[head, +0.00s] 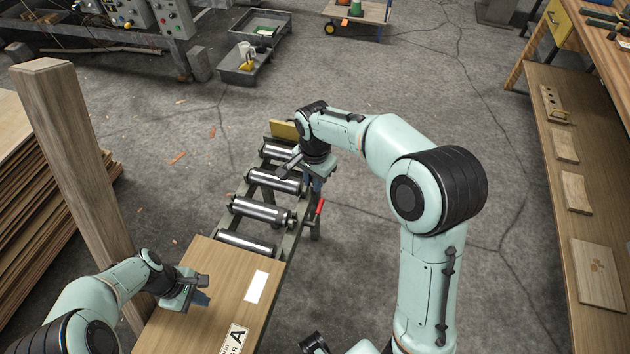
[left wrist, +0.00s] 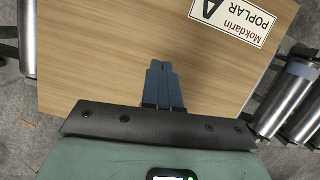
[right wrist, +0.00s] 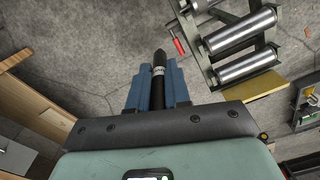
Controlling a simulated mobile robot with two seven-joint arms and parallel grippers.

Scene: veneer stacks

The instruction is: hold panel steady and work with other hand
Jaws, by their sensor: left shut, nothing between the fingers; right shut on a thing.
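The wooden panel (head: 222,272) lies flat on the near end of the roller conveyor. It bears a printed label (head: 235,340) reading "Mokdarin POPLAR" with a large A, and a blank white label (head: 257,287). My left gripper (head: 204,298) is shut and empty over the panel; its blue fingers (left wrist: 163,72) point at the bare wood, and I cannot tell whether they touch it. My right gripper (right wrist: 158,82) is shut on a slim black marker-like tool (right wrist: 159,62), pointing ahead, beside the far part of the conveyor and away from the panel.
Bare conveyor rollers (head: 262,211) continue beyond the panel, with a red handle (head: 319,207) on their right side. A wooden post (head: 75,150) and stacked sheets (head: 30,200) stand left. A shelf (head: 555,165) with wood pieces runs along the right.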

